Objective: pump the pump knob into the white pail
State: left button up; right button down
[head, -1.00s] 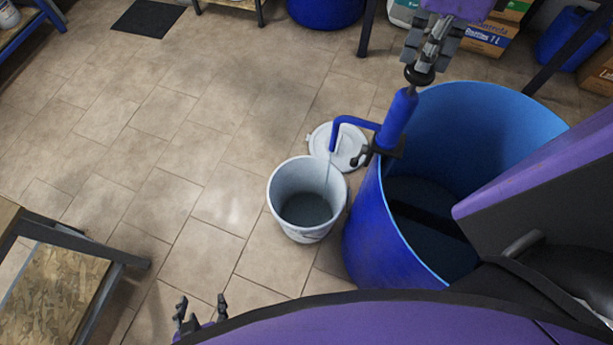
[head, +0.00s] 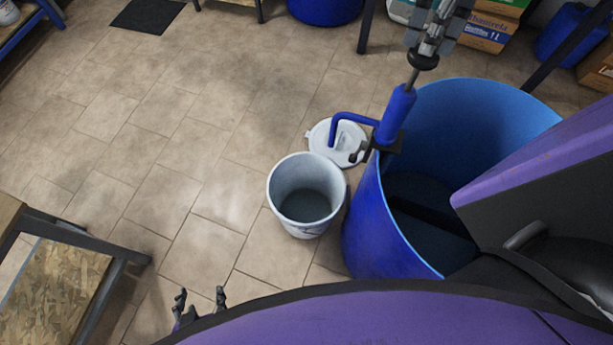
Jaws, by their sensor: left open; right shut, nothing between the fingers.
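The blue hand pump (head: 397,115) is clamped on the near-left rim of the blue drum (head: 365,225). Its black pump knob (head: 423,62) tops a raised metal rod. The blue spout (head: 352,117) bends left and down towards the white pail (head: 303,195); no stream shows from it. The pail stands upright on the floor left of the drum, with dark liquid inside. My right gripper (head: 427,46) is shut and empty, its fingertips directly over the knob, seemingly touching it. My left gripper (head: 201,304) is open and empty at the bottom edge, partly hidden by my body.
A white lid (head: 322,134) lies on the floor behind the pail. A wooden-topped bench (head: 55,290) stands at the lower left. Cardboard boxes (head: 485,35) and another blue drum (head: 325,8) are at the back. The tiled floor left of the pail is clear.

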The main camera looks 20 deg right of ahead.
jog(key=shift+r, duration=2)
pick_arm(q)
jog(key=shift+w+r, duration=0.1)
jog(key=shift+r, duration=0.1)
pick_arm(e)
jog(key=shift+r, duration=1.65)
jog(key=shift+f, duration=0.1)
